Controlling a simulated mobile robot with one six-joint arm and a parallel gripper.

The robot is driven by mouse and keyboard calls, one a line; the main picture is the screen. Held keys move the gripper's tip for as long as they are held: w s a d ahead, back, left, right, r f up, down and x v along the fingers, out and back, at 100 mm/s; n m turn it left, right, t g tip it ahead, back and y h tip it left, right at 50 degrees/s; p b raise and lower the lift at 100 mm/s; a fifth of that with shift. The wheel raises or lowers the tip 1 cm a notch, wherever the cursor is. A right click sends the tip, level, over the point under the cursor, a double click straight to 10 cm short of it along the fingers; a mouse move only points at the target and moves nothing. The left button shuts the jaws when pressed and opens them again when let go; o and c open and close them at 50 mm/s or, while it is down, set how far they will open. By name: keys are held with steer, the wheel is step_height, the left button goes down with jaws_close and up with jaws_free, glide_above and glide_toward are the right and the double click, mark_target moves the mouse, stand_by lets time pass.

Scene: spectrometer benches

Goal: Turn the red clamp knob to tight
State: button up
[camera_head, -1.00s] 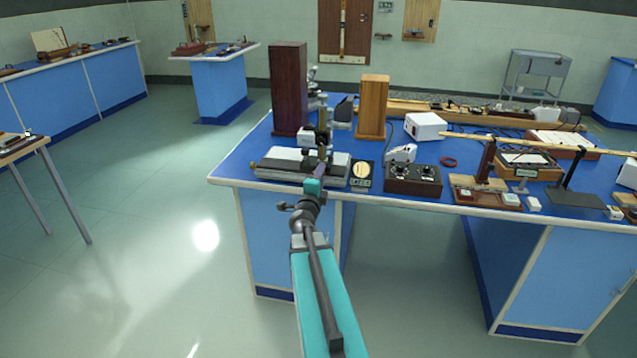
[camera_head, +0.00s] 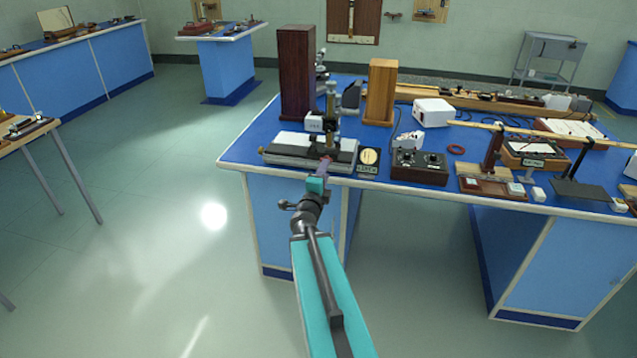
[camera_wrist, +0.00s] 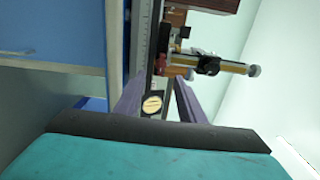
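A small red part, seemingly the red clamp knob (camera_wrist: 175,71), shows in the wrist view beside the brass column of a measuring instrument. Its pointer or setting is too small to read. The instrument (camera_head: 285,152) stands at the front left edge of the blue bench in the head view, where I cannot make out the knob clearly. My gripper (camera_head: 325,162) is in front of the instrument's base. In the wrist view its two purple fingers (camera_wrist: 160,84) are apart, with nothing seen held. The red part lies just past the right fingertip; I cannot tell whether they touch.
A round dial on a black plate (camera_head: 368,161) and a dark control box (camera_head: 419,167) stand right of the instrument. A tall dark wooden box (camera_head: 297,75) and a lighter one (camera_head: 380,92) stand behind. The floor at left (camera_head: 150,220) is clear.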

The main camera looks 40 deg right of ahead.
steer(key=shift+s+a+r+p, duration=0.15)
steer(key=shift+s+a+p, duration=0.3)
steer(key=shift+p, duration=2.25)
steer(key=a+p, duration=0.1)
steer(key=p, duration=0.3)
steer(key=shift+s+a, duration=0.1)
steer(key=shift+s, duration=0.1)
steer(key=shift+p+v, duration=2.7)
steer(key=shift+p, duration=0.65)
